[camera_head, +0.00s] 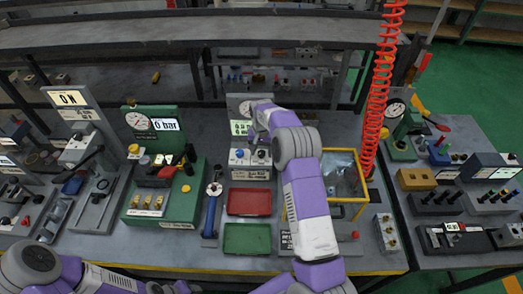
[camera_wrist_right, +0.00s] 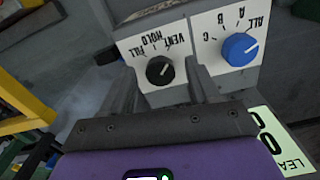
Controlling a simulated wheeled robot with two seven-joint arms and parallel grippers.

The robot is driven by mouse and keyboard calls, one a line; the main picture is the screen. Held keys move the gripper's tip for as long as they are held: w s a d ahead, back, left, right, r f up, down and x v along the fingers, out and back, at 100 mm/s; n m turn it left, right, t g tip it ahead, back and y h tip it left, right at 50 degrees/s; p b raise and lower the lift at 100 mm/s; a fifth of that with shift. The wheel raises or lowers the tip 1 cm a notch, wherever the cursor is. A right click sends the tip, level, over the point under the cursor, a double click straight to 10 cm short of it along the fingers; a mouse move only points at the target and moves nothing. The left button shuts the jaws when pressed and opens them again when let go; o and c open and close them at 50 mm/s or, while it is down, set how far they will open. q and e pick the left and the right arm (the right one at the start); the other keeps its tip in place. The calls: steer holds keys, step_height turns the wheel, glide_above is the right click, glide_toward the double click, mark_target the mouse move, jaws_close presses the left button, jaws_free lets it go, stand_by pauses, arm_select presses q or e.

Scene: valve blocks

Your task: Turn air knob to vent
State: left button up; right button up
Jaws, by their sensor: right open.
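The air knob (camera_wrist_right: 160,70) is a small black knob on a pale panel, with the words FILL, VENT and HOLD upside down around it in the wrist view. I cannot tell which word its pointer meets. My right gripper (camera_wrist_right: 165,75) is open, with its grey fingers close to the black knob; contact is not clear. In the head view my right gripper (camera_head: 260,137) is over the right part of the valve block (camera_head: 249,172), and the arm partly hides this block. My left arm shows at the bottom left, but its gripper is out of view.
A blue knob (camera_wrist_right: 239,49) marked ALL, A, B, C sits beside the black one. A red tray (camera_head: 249,202) and a green tray (camera_head: 247,238) lie in front of the block. A yellow-framed box (camera_head: 343,175) and a red coiled hose (camera_head: 378,90) stand to the right.

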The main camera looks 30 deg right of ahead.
mark_target(262, 153)
step_height(262, 153, up, 8)
steer(key=shift+f, duration=0.25)
stand_by(0.5)
